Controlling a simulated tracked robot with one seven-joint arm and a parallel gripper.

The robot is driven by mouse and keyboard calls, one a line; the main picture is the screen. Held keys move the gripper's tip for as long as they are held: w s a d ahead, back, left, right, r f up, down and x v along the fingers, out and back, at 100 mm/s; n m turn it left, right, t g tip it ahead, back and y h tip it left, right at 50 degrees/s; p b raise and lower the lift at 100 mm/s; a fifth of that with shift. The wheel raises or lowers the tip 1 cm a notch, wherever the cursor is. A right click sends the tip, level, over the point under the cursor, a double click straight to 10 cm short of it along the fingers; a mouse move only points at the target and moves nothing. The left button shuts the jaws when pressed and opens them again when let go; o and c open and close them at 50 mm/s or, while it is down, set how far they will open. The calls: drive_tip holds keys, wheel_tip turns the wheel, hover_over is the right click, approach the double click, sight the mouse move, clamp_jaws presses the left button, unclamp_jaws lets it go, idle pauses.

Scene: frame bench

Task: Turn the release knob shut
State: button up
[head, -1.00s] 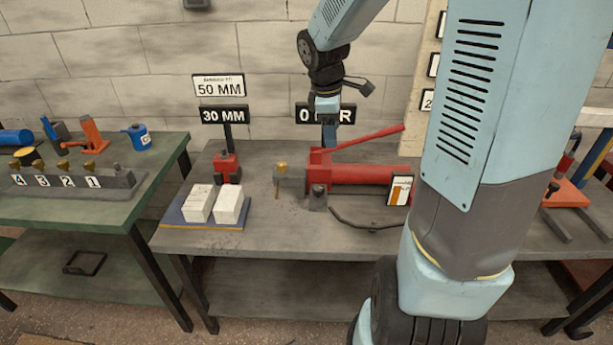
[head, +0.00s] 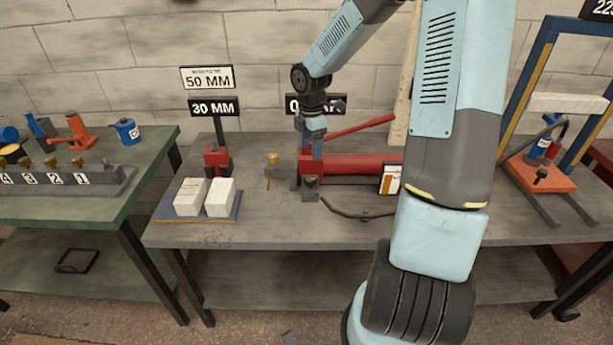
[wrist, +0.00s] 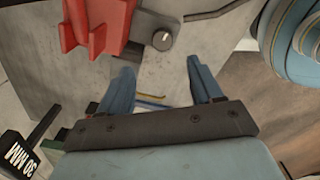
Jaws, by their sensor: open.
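The release knob is a small dark round knob with a pale mark (wrist: 162,40), on a grey block beside the red pump body (wrist: 97,22) in the wrist view. In the head view the dark knob (head: 311,182) sits at the front left end of the red hand pump (head: 350,165). My gripper (head: 316,154) is above that end of the pump, and its tips overlap the pump in the picture. In the wrist view my gripper (wrist: 160,72) is open and empty, its two blue fingers spread. The knob lies beyond the fingertips, between their lines, apart from them.
A red pump lever (head: 350,130) slants up to the right. A dark hose (head: 350,212) curls on the bench (head: 270,232) in front. White blocks (head: 205,197) and a red jack (head: 217,162) stand left. A blue press frame (head: 535,85) stands right.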

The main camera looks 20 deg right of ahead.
sight(310, 177)
wheel_tip(310, 177, down, 11)
drive_tip(key=shift+f, duration=0.15)
idle(0.4)
